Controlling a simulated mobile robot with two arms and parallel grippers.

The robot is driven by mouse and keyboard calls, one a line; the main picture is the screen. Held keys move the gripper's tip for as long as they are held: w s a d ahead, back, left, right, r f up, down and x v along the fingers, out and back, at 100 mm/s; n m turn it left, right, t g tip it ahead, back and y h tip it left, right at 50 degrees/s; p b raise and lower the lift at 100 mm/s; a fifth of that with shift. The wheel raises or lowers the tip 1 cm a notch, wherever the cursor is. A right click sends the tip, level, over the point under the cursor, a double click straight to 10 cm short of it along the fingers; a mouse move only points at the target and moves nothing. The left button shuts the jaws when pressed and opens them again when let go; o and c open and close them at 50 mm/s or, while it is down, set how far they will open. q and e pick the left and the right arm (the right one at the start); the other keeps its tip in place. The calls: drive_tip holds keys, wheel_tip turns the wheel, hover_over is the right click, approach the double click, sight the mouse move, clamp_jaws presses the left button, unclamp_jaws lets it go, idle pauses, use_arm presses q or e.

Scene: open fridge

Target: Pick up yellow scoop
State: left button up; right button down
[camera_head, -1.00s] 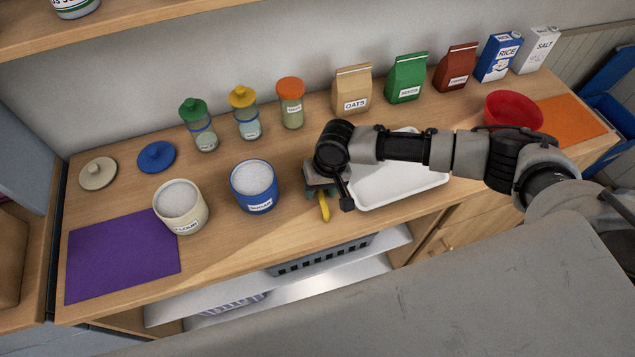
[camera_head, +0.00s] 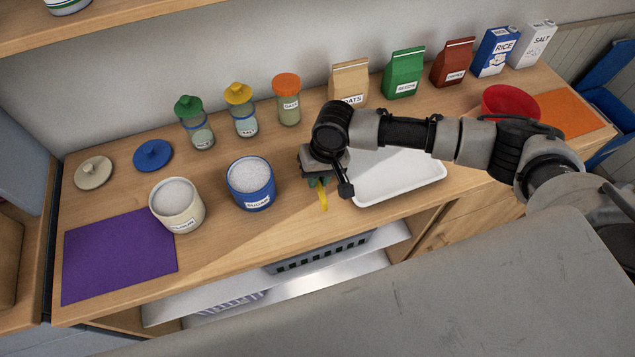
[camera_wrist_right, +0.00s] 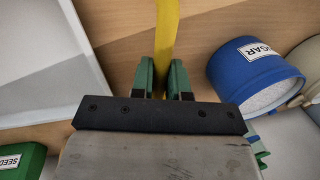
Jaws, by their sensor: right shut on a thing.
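The yellow scoop (camera_head: 323,199) shows in the head view as a short yellow length below my right gripper (camera_head: 318,182), left of the white tray. My right gripper is shut on the scoop. In the right wrist view the yellow scoop (camera_wrist_right: 167,35) runs up from between the green fingers of my right gripper (camera_wrist_right: 163,80). The rest of the scoop is hidden by the gripper. My left gripper is not in view.
A blue sugar canister (camera_head: 251,184) stands just left of my right gripper. A white tray (camera_head: 425,181) lies to its right. A cream canister (camera_head: 177,205) and purple mat (camera_head: 120,255) are farther left. Bags and jars line the back wall.

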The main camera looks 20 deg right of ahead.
drive_tip(key=s+d+r+b, duration=0.1)
drive_tip(key=s+d+r, duration=0.6)
drive_tip(key=d, duration=0.2)
drive_tip(key=shift+s+r, duration=0.2)
drive_tip(key=shift+r, duration=0.1)
idle(1.3)
